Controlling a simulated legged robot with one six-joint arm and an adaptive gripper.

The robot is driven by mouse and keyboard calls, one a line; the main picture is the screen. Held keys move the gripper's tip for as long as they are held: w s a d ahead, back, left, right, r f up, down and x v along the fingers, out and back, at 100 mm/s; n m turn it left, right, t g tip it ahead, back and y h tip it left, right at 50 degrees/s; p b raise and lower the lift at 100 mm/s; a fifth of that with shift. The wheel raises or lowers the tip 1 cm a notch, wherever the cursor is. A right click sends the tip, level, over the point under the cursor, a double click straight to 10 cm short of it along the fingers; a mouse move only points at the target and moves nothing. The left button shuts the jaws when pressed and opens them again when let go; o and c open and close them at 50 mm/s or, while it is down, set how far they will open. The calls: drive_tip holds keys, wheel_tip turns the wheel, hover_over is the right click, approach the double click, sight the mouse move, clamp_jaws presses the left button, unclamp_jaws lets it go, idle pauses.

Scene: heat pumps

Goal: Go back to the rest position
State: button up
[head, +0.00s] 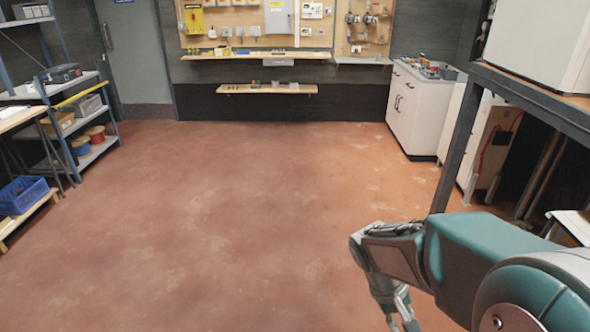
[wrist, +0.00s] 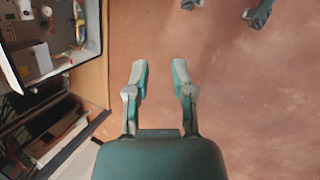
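My gripper (wrist: 159,75) shows in the wrist view with its two fingers apart and nothing between them. It hangs over bare reddish floor. In the head view my arm reaches in from the lower right, and part of my gripper (head: 402,312) shows at the bottom edge, pointing down. The fingertips are cut off there.
A dark metal frame (head: 457,148) stands close to my arm on the right, with a white unit (head: 540,38) on top. A white cabinet (head: 412,112) is at the back right. Blue shelving (head: 112,98) stands at the left. The middle floor (head: 230,215) is clear.

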drive_tip(key=s+a+r+m+t+y, duration=0.1)
drive_tip(key=s+a+r+t+y, duration=0.1)
drive_tip(key=s+r+t, duration=0.2)
drive_tip(key=s+a+r+m+t+y, duration=0.1)
drive_tip(key=s+a+r+t+y, duration=0.1)
drive_tip(key=r, duration=0.7)
drive_tip(key=shift+s+a+r+t+y, duration=0.15)
drive_tip(key=shift+s+a+t+y, duration=0.15)
drive_tip(key=shift+s+a+t, duration=0.55)
drive_tip(key=shift+s+d, duration=0.2)
drive_tip(key=shift+s, duration=0.05)
